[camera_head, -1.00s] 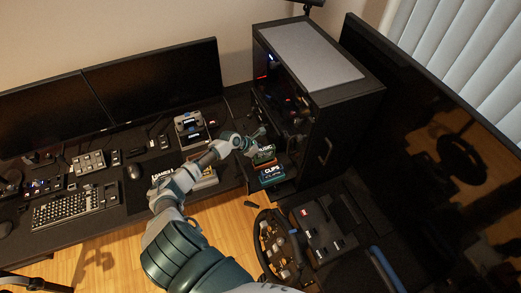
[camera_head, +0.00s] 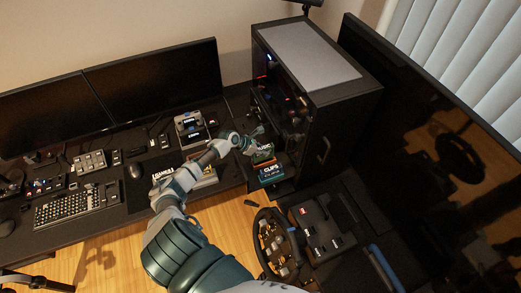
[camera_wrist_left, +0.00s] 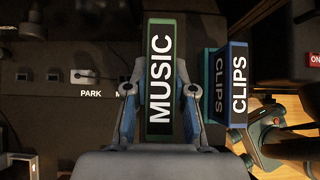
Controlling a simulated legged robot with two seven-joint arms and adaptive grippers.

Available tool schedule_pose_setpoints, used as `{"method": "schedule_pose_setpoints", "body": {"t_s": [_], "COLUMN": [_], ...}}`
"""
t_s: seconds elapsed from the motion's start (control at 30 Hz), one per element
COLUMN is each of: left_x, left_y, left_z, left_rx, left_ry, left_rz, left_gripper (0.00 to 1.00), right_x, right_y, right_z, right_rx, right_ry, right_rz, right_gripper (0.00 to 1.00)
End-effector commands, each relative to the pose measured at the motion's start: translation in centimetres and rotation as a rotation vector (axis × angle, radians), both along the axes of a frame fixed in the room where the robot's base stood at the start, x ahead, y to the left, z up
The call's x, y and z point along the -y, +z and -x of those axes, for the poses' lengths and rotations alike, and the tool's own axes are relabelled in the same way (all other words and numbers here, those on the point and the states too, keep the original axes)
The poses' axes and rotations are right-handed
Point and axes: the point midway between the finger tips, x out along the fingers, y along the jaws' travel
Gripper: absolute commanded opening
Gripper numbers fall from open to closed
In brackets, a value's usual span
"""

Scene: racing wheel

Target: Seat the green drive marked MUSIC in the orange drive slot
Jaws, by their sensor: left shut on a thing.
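The green drive marked MUSIC (camera_head: 264,151) is between the fingers of my left gripper (camera_head: 250,145), beside the open side of the black computer case. In the left wrist view the drive (camera_wrist_left: 160,75) shows its white MUSIC label, and the two fingers (camera_wrist_left: 160,90) close on its sides. A narrow orange edge of the orange drive slot (camera_head: 262,164) shows just below the drive. The rest of the slot is hidden under the drive and gripper, so I cannot tell how deep the drive sits. My right gripper is not in view.
The blue drive marked CLIPS (camera_head: 271,171) stands close beside; the left wrist view shows it too (camera_wrist_left: 238,85). The black case (camera_head: 335,110) rises behind to the right. A steering wheel (camera_head: 275,243) is in front. A PARK-marked surface (camera_wrist_left: 90,78) lies left in the wrist view.

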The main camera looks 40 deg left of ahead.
Motion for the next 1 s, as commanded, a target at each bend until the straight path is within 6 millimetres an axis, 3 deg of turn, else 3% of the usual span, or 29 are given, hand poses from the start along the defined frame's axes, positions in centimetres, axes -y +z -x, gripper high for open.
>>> {"method": "schedule_pose_setpoints", "body": {"t_s": [0.37, 0.77, 1.0], "left_x": [-0.8, -1.0, -0.7], "left_y": [-0.4, -0.2, -0.1], "left_z": [0.0, 0.0, 0.0], "left_rx": [0.000, 0.001, 0.001], "left_ry": [0.001, 0.000, 0.000], "left_rz": [0.009, 0.005, 0.000], "left_gripper": [0.00, 0.00, 0.00], "right_x": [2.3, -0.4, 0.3], "right_y": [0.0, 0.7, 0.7], "right_z": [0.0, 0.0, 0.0], "right_rx": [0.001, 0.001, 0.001], "right_ry": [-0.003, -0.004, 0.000], "right_rz": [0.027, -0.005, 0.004], "right_gripper": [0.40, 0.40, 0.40]}}
